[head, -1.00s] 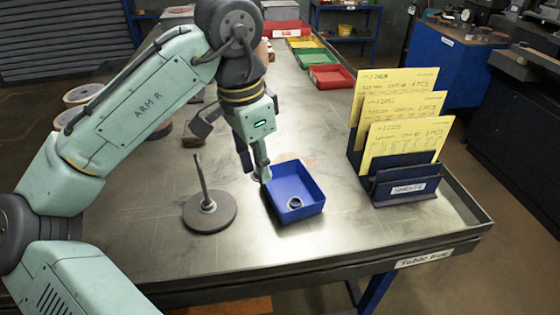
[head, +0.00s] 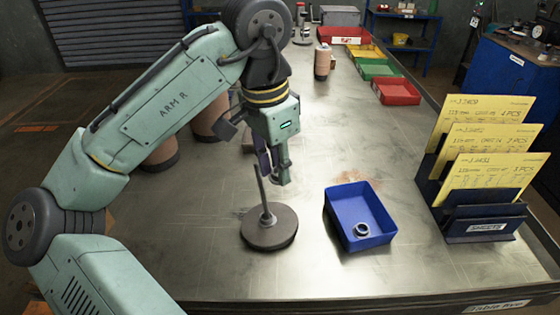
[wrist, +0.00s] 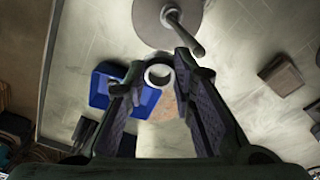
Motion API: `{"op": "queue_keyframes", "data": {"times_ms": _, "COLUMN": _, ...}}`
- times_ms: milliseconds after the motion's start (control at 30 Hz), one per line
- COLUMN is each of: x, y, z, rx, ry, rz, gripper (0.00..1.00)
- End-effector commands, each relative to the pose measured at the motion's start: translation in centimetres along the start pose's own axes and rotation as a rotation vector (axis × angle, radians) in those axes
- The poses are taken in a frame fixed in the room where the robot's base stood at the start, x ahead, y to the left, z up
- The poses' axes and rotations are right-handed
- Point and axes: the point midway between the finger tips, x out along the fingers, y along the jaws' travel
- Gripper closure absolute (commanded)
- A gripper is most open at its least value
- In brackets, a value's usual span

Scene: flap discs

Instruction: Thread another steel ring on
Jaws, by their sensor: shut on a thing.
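The stand is a round grey base (head: 269,232) with a thin, slightly leaning rod (head: 261,187). A steel ring (head: 267,218) sits around the rod's foot. The base also shows at the top of the wrist view (wrist: 150,20), with the rod (wrist: 186,37) pointing toward the camera. My gripper (head: 276,180) is just right of the rod's upper part, above the table. In the wrist view its fingertips are shut on a steel ring (wrist: 148,77), apart from the rod. The held ring is hard to make out in the head view. Another ring (head: 361,230) lies in the blue tray (head: 336,222).
A dark sheet holder (head: 480,222) with yellow cards (head: 490,140) stands right of the tray. Red (head: 398,92), green and yellow bins line the far right edge. Brown cylinders (head: 160,152) stand behind my arm. The table front is clear.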

Motion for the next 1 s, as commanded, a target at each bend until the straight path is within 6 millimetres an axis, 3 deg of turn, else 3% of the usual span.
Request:
{"op": "queue_keyframes", "data": {"times_ms": 267, "x": 2.0, "y": 0.0, "z": 0.3, "rx": -0.001, "ry": -0.003, "rz": 0.002, "gripper": 0.87}}
{"op": "queue_keyframes", "data": {"times_ms": 300, "x": 1.8, "y": -0.1, "z": 0.3, "rx": -0.002, "ry": -0.003, "rz": 0.000, "gripper": 0.74}}
{"op": "queue_keyframes", "data": {"times_ms": 600, "x": 1.7, "y": -0.1, "z": 0.2, "rx": -0.001, "ry": -0.001, "rz": -0.001, "gripper": 0.54}}
{"op": "queue_keyframes", "data": {"times_ms": 1000, "x": 1.3, "y": -0.1, "z": 0.2, "rx": -0.002, "ry": 0.000, "rz": -0.002, "gripper": 0.53}}
